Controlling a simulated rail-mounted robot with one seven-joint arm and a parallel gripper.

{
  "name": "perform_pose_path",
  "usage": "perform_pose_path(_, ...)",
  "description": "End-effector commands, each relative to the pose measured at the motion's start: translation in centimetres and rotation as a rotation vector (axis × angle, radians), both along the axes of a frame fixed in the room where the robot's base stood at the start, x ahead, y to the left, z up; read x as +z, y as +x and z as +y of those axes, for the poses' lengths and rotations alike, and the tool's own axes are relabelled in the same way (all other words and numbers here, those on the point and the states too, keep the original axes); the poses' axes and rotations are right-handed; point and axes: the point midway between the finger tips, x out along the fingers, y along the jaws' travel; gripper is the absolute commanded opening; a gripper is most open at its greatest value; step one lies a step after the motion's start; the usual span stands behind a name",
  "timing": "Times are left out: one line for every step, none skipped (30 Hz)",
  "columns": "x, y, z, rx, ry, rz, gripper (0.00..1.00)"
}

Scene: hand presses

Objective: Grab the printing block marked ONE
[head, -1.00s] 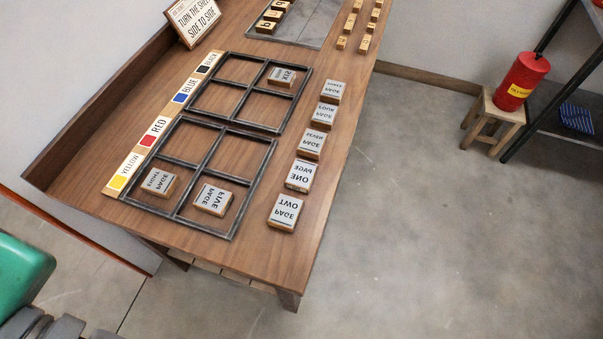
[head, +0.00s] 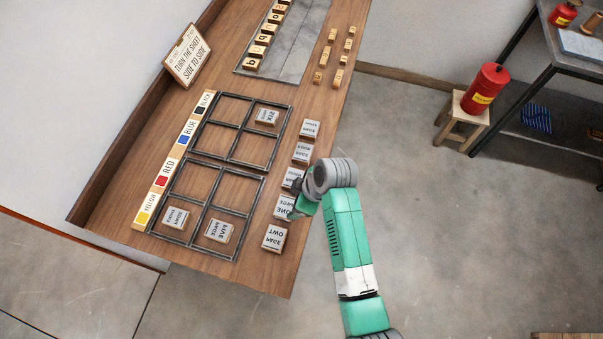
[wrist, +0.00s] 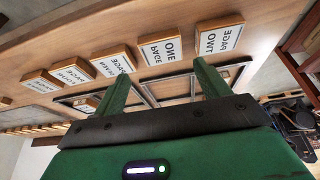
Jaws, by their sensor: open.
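The printing block marked ONE (head: 283,208) is a wooden block with a grey face reading PAGE ONE, in the column along the table's right side. In the wrist view the ONE block (wrist: 161,51) lies ahead of and between my fingertips, apart from them. My gripper (wrist: 160,75) is open and empty. In the head view my gripper (head: 302,208) is at the right edge of the ONE block, mostly hidden by my wrist. The block marked TWO (head: 273,238) sits just in front of it and also shows in the wrist view (wrist: 217,39).
Other page blocks (head: 302,152) continue the column behind ONE; one is partly hidden by my arm. Two dark metal frames (head: 238,214) with several compartments lie left, holding a few blocks. A red can (head: 485,88) stands on a stool to the right.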

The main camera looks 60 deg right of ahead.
Motion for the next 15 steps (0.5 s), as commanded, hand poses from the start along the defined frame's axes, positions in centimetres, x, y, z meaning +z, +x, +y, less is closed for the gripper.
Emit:
perform_pose_path(-0.2, -0.4, 0.1, 0.004, 0.009, 0.008, 0.75)
perform_pose_path(-0.4, -0.4, 0.1, 0.006, 0.012, 0.01, 0.75)
perform_pose_path(-0.5, -0.4, 0.1, 0.007, 0.012, 0.01, 0.75)
perform_pose_path(-0.6, -0.4, 0.1, 0.007, 0.011, 0.01, 0.75)
perform_pose_path(-0.8, -0.3, 0.1, 0.007, 0.011, 0.009, 0.75)
perform_pose_path(-1.2, -0.1, 0.2, 0.007, 0.011, 0.009, 0.75)
perform_pose_path(-1.5, 0.0, 0.2, 0.007, 0.01, 0.008, 0.75)
perform_pose_path(-1.9, 0.2, 0.2, 0.007, 0.01, 0.008, 0.75)
perform_pose_path(-2.4, 0.4, 0.3, 0.007, 0.01, 0.008, 0.75)
perform_pose_path(-2.7, 0.6, 0.4, 0.007, 0.009, 0.008, 0.75)
perform_pose_path(-2.9, 0.7, 0.4, 0.006, 0.008, 0.008, 0.75)
perform_pose_path(-3.0, 0.7, 0.4, 0.006, 0.008, 0.008, 0.75)
perform_pose_path(-3.0, 0.8, 0.4, 0.006, 0.008, 0.008, 0.75)
perform_pose_path(-3.2, 0.9, 0.5, 0.006, 0.008, 0.008, 0.75)
perform_pose_path(-3.7, 1.1, 0.5, 0.006, 0.008, 0.008, 0.75)
